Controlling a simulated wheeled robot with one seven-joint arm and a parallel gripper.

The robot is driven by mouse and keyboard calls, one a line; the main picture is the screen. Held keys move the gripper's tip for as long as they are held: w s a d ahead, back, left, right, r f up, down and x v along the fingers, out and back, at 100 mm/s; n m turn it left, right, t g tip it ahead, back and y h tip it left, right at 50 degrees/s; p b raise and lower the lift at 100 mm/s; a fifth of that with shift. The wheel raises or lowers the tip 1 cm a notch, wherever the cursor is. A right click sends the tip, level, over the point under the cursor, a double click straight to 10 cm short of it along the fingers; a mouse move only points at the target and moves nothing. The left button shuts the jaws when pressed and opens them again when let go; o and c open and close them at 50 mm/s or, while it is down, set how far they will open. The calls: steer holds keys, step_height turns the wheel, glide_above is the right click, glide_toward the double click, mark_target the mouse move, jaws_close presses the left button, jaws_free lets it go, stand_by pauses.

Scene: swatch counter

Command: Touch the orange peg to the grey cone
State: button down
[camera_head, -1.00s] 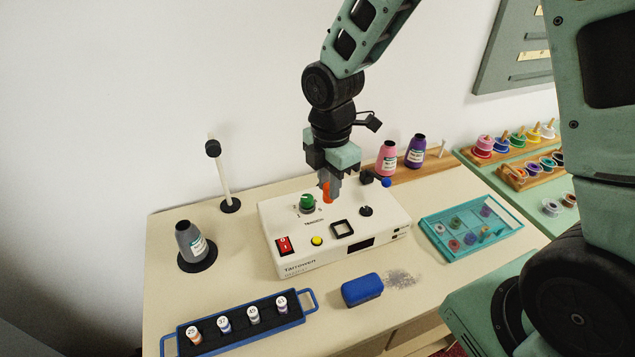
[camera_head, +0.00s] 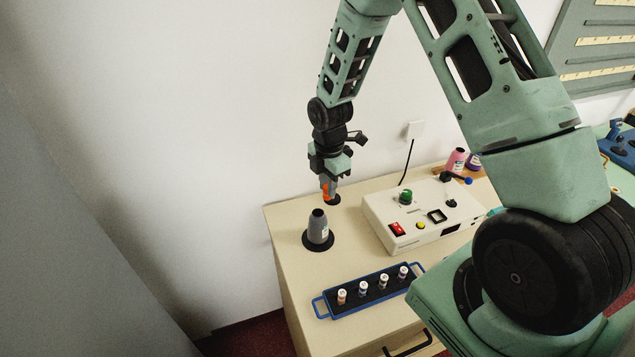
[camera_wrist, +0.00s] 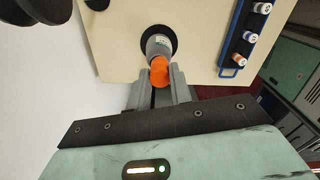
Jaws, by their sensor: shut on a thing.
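The orange peg (camera_head: 326,193) is held between the fingers of my gripper (camera_head: 330,187), which is shut on it. The peg also shows in the wrist view (camera_wrist: 160,70). In the head view the peg is above and slightly right of the cone's top. In the wrist view the peg overlaps the near part of the grey cone (camera_wrist: 158,44), so I cannot tell whether they touch.
A white control box (camera_head: 420,215) stands to the right. A blue rack (camera_head: 375,292) with several labelled vials lies in front. Pink and purple bottles (camera_head: 456,160) stand at the back right.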

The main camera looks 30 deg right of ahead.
mark_target(325, 198)
steer(key=shift+w+a+f, duration=0.15)
steer(key=shift+w+a, duration=0.05)
steer(key=shift+a, duration=0.1)
steer(key=shift+f+b, duration=1.55)
steer(key=shift+f, duration=0.5)
steer(key=shift+f, duration=0.35)
steer(key=shift+s+f+b, duration=0.1)
steer(key=shift+f+b, duration=0.1)
steer(key=shift+b, duration=0.1)
steer(key=shift+r, duration=0.1)
steer(key=shift+r+p, duration=1.9)
steer(key=shift+r, duration=0.65)
